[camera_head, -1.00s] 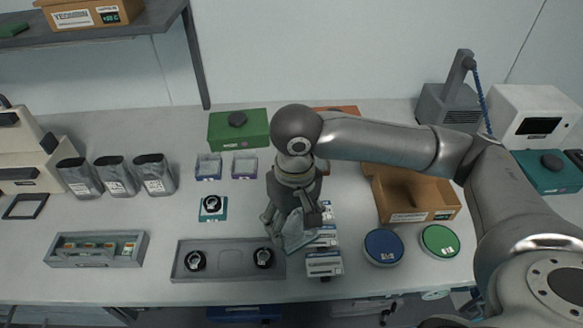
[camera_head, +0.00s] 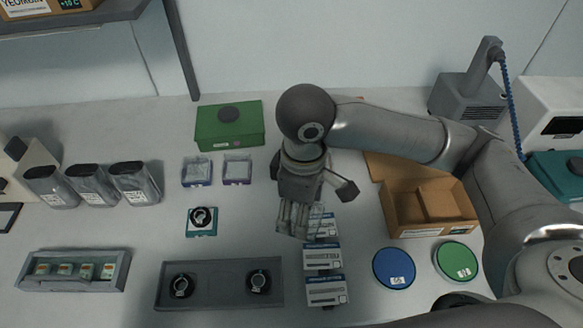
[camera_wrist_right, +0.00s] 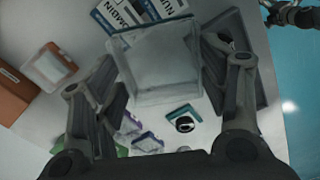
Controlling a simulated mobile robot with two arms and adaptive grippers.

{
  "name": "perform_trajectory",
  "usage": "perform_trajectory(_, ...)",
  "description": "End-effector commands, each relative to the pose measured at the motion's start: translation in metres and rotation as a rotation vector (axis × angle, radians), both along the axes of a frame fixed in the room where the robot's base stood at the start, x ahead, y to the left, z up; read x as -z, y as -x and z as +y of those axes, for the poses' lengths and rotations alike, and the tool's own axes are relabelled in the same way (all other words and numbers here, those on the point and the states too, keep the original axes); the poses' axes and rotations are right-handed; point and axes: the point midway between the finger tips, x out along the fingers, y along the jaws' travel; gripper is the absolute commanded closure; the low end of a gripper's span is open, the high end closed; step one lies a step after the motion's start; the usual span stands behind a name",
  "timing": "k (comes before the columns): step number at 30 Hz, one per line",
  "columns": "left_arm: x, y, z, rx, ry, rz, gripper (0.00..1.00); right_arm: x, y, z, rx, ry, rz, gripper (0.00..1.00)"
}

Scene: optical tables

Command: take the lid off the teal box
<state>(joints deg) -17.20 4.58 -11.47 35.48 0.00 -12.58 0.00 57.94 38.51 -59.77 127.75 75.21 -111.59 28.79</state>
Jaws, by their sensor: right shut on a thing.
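The teal box (camera_head: 556,174) sits at the right edge of the head view, partly cut off, beside the white machine. Its teal lid with a dark knob (camera_head: 574,166) is on. My right gripper (camera_head: 304,222) is far to its left, above the middle of the table. It is shut on a clear plastic box (camera_wrist_right: 160,68), which shows between the fingers in the right wrist view. The head view shows the clear box only faintly.
Labelled cartons (camera_head: 324,291) lie below and beside my right gripper. An open cardboard box (camera_head: 430,232), a blue round container (camera_head: 394,268) and a green one (camera_head: 457,262) stand to the right. A green box (camera_head: 229,128) stands at the back. A grey tray (camera_head: 220,292) lies in front.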

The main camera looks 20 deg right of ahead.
Motion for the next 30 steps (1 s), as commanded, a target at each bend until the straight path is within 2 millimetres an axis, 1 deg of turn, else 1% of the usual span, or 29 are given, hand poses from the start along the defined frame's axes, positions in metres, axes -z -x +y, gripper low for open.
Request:
perform_trajectory(1, 0.002, 0.0, 0.0, 0.0, 0.0, 0.0, 0.08, 0.002, 0.001, 0.006, -0.079, -0.003, 0.002, 0.66)
perform_trajectory(3, 0.003, 0.0, 0.0, 0.0, 0.0, 0.0, 0.08, 0.002, 0.003, 0.013, -0.18, -0.006, 0.001, 0.66)
perform_trajectory(6, 0.004, 0.0, 0.0, 0.0, 0.0, 0.0, 0.08, 0.002, 0.004, 0.019, -0.288, -0.006, 0.002, 0.66)
perform_trajectory(11, 0.005, 0.0, 0.0, 0.0, 0.0, 0.0, 0.08, 0.002, 0.005, 0.024, -0.382, -0.008, 0.001, 0.66)
perform_trajectory(14, 0.006, 0.0, 0.0, 0.0, 0.0, 0.0, 0.08, 0.006, -0.002, 0.022, -0.398, -0.008, 0.003, 0.66)
perform_trajectory(17, 0.007, 0.0, 0.0, 0.0, 0.0, 0.0, 0.08, 0.015, -0.018, 0.016, -0.398, -0.007, 0.006, 0.66)
perform_trajectory(21, 0.0, -0.001, 0.0, 0.0, 0.0, -0.001, 0.08, 0.027, -0.052, 0.004, -0.395, -0.005, 0.004, 0.66)
perform_trajectory(25, -0.005, -0.001, 0.0, 0.0, 0.0, -0.001, 0.08, 0.041, -0.081, -0.006, -0.397, -0.005, 0.004, 0.66)
perform_trajectory(27, -0.006, -0.001, 0.0, 0.0, 0.0, -0.001, 0.08, 0.057, -0.092, -0.009, -0.398, -0.006, 0.006, 0.66)
perform_trajectory(30, -0.008, -0.001, 0.0, 0.0, 0.0, -0.001, 0.08, 0.075, -0.106, -0.014, -0.398, -0.007, 0.005, 0.66)
